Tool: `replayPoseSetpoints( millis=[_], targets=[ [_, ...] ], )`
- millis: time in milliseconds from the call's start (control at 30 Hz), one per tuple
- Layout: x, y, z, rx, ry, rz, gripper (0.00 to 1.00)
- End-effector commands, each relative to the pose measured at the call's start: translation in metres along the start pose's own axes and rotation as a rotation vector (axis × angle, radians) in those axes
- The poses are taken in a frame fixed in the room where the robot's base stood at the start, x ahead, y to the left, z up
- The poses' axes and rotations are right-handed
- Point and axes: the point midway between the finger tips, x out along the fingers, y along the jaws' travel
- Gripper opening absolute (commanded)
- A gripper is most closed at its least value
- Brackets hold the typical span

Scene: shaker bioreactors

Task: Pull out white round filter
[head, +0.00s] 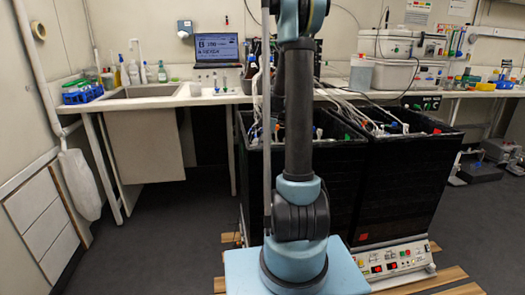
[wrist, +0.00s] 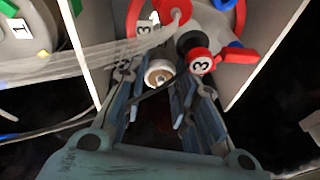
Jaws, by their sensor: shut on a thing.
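The white round filter (wrist: 160,73), a pale disc with a tan centre, sits between the blue-grey fingers of my gripper (wrist: 160,88) in the wrist view. My gripper is shut on it, with one finger on each side. The filter is beside a dark tube and a red cap marked 3 (wrist: 200,62). Where the filter joins its line is hard to make out. In the head view my arm rises in front of the black shaker boxes, and neither the gripper nor the filter can be seen there.
In the wrist view, light walls (wrist: 268,45) flank the gripper, and clear tubing (wrist: 95,57) crosses from the left. A red vessel top (wrist: 172,12) is just beyond. In the head view, black boxes (head: 405,190) stand before a bench (head: 200,98) with a laptop (head: 217,50).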

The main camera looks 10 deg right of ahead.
Motion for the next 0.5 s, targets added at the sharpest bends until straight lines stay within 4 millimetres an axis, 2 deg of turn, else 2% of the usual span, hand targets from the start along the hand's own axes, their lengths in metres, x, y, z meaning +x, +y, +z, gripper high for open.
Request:
replayPoseSetpoints(
  millis=[500],
  targets=[
    [-0.0082,-0.0015,-0.0011,0.001,-0.001,0.000,0.00]
  ],
)
